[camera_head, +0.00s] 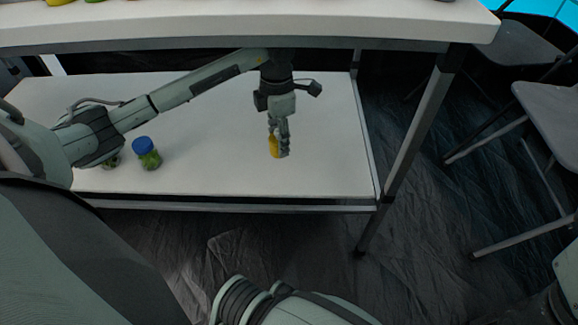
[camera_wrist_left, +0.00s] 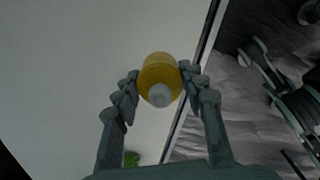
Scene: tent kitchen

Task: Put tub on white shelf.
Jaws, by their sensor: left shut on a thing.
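The tub appears to be the small yellow container (camera_head: 272,146). In the left wrist view the yellow container (camera_wrist_left: 158,72) shows a whitish knob or end facing the camera. My left gripper (camera_head: 280,150) is shut on it, with one finger on each side. The white shelf (camera_head: 220,180) is the lower board under the table. The gripper holds the container over the right part of this shelf. The fingers partly hide it in the head view, and I cannot tell whether its underside touches the shelf. My right gripper is not in view.
The white tabletop (camera_head: 230,25) hangs above. A metal leg (camera_head: 415,135) stands at right. Shelf around the gripper is clear.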

